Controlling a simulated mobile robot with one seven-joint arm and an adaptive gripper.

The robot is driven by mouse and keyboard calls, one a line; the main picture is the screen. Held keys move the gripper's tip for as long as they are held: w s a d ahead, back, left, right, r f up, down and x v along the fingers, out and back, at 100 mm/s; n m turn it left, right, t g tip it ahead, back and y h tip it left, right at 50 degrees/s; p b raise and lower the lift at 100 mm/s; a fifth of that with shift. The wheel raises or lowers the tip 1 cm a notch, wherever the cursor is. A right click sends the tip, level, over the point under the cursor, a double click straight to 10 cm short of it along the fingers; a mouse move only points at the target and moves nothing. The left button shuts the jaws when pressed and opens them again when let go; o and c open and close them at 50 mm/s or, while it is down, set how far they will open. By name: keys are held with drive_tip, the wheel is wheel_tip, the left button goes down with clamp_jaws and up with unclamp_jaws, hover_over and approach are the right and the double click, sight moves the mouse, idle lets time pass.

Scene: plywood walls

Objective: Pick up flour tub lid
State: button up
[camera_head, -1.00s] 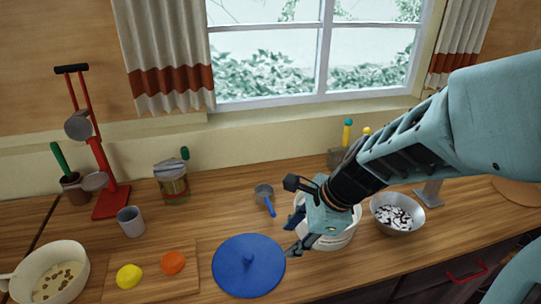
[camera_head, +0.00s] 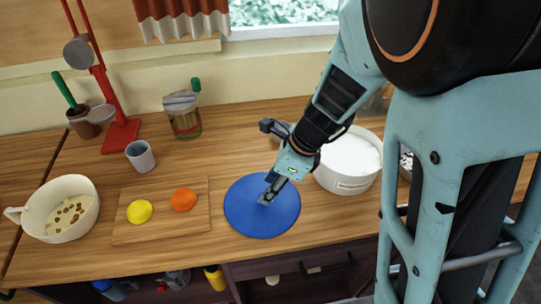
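The flour tub lid, a blue disc (camera_head: 245,219), lies on the wooden counter in front of the tub. My gripper (camera_head: 267,199) points down at the middle of the lid, where the lid's knob is hidden behind the fingers. The fingertips look close together at the knob, but I cannot tell whether they are shut on it. The white tub (camera_head: 343,184) stands just behind and to the right of the lid, open, with white contents showing.
A cream pot (camera_head: 60,230), a grey cup (camera_head: 140,157) and a jar (camera_head: 184,117) stand further left. My arm hides much of the right side.

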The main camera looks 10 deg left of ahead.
drive_tip(key=x, duration=0.4)
drive_tip(key=shift+b, duration=0.4)
drive_tip(key=shift+r, duration=0.1)
clamp_jaws()
